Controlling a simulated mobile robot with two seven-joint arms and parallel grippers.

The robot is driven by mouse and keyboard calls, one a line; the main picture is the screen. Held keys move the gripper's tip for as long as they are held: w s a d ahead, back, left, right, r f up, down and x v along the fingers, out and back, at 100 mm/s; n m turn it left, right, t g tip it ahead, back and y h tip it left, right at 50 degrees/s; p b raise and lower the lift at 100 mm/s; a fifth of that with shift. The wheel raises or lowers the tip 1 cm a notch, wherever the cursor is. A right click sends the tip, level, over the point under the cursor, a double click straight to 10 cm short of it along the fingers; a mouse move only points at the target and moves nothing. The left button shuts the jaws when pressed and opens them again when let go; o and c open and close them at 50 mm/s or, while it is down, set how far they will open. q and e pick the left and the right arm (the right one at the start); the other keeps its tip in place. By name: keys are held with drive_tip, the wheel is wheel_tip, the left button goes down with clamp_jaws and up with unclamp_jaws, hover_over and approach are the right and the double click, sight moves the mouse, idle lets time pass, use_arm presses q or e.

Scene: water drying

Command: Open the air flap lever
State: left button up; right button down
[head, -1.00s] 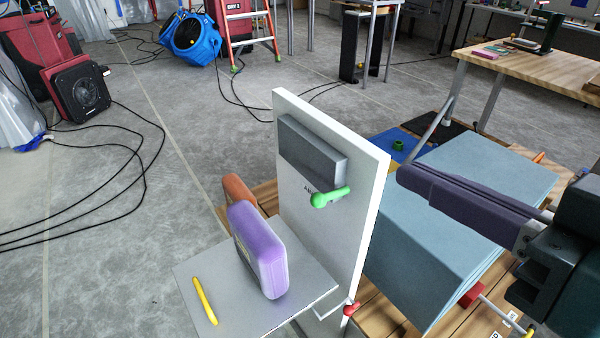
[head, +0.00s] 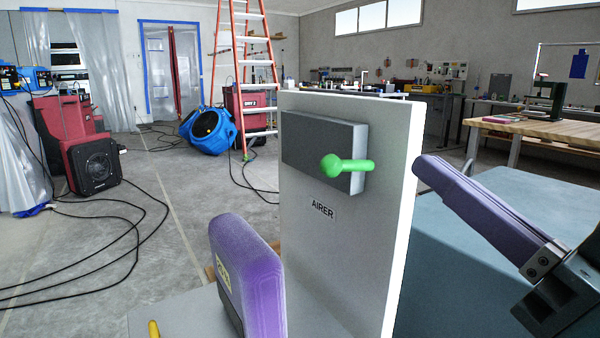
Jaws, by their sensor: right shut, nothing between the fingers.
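The air flap lever is green (head: 348,165), with a round knob at its left end and a short bar lying about level, pointing right. It sits on the front of a dark grey box (head: 318,145) on a white upright panel (head: 385,225) labelled "AIRER". My right gripper (head: 428,172), with long purple fingers, comes in from the right. Its fingers are shut and empty. Their tips show just right of the panel's edge at about the lever's height, apart from the lever. My left gripper is not in view.
A purple block-shaped device (head: 252,275) stands in front of the panel at lower left, near a yellow stick (head: 154,329). A blue-grey box (head: 450,250) stands behind the panel at right. Floor cables, a blue fan (head: 208,130) and an orange ladder (head: 240,70) are farther back.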

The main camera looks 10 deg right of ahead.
sight(362, 166)
drive_tip(key=w+a, duration=0.1)
drive_tip(key=w, duration=0.1)
drive_tip(key=w+a+b, duration=0.1)
drive_tip(key=w, duration=0.2)
drive_tip(key=w+a+f+b, duration=0.1)
drive_tip(key=w, duration=0.2)
drive_tip(key=shift+w+a, duration=0.1)
drive_tip(key=shift+w, duration=0.05)
